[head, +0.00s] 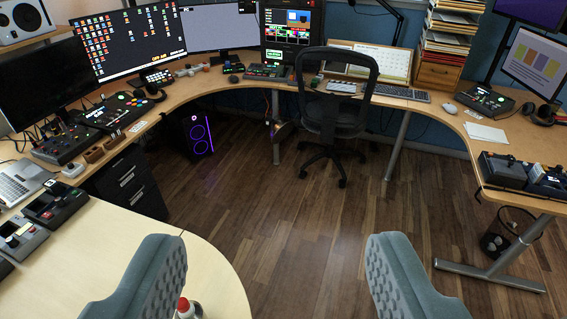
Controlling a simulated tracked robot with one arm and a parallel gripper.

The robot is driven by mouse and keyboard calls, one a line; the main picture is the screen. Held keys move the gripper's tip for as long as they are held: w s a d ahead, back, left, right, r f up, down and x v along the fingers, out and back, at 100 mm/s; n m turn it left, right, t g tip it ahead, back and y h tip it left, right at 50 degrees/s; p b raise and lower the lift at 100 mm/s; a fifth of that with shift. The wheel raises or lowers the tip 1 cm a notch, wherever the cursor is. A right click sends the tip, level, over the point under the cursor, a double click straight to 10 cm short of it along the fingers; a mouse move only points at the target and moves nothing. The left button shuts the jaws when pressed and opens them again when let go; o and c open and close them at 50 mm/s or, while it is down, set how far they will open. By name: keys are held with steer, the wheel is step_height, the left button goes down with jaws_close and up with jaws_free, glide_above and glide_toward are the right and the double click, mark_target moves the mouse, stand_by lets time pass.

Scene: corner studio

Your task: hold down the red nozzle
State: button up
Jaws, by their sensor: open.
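My gripper (276,285) is open and empty, with its two grey ribbed fingers wide apart at the bottom of the head view. A small bottle top (188,308), red and white, shows at the bottom edge beside the left finger, over the pale desk. The red part on it may be the nozzle; the left finger hides some of it and the rest is cut off by the frame edge. I cannot tell whether the finger touches it.
The curved desk (215,270) runs along the left, back and right. A black chair (335,95) stands at the back. The wooden floor (290,215) in the middle is clear. Control boxes (55,205) sit on the left desk. A wire bin (508,235) stands under the right desk.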

jaws_close()
stand_by(1.4)
